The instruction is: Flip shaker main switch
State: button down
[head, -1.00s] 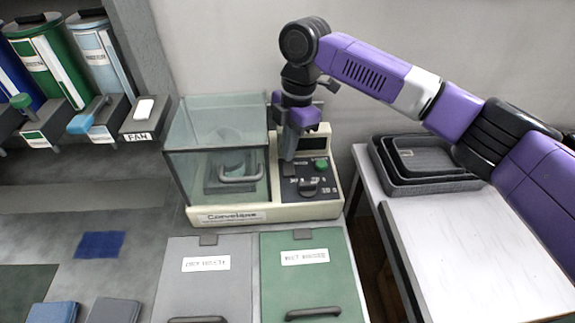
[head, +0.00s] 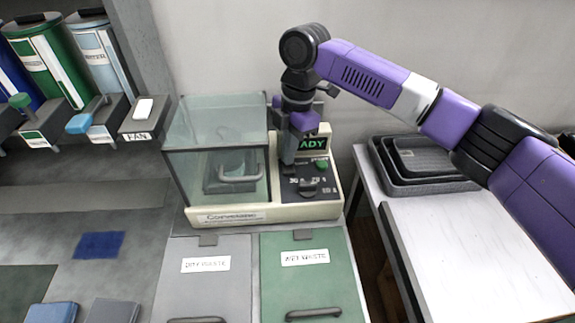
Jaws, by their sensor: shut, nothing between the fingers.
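The shaker (head: 240,214) is a cream machine with a clear glass box (head: 190,170) on its left and a dark control panel (head: 326,193) on its right. Its small display (head: 314,143) glows green, with the letters "ADY" showing and the rest covered. The panel carries a green knob (head: 321,163) and a dark knob (head: 309,184). My gripper (head: 288,160) is shut and empty, pointing down at the panel's upper left. It hides that part of the panel, and I cannot make out the main switch or whether the fingers touch it.
Two lidded bins, one grey (head: 207,285) and one green (head: 335,255), stand in front of the shaker. Stacked dark trays (head: 465,186) rest on a white table (head: 470,255) at the right. Coloured canisters (head: 52,70) with dispensers stand at the back left.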

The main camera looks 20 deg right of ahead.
notch_tip(320, 180, up, 7)
jog(key=p, duration=0.6)
dwell(0.7)
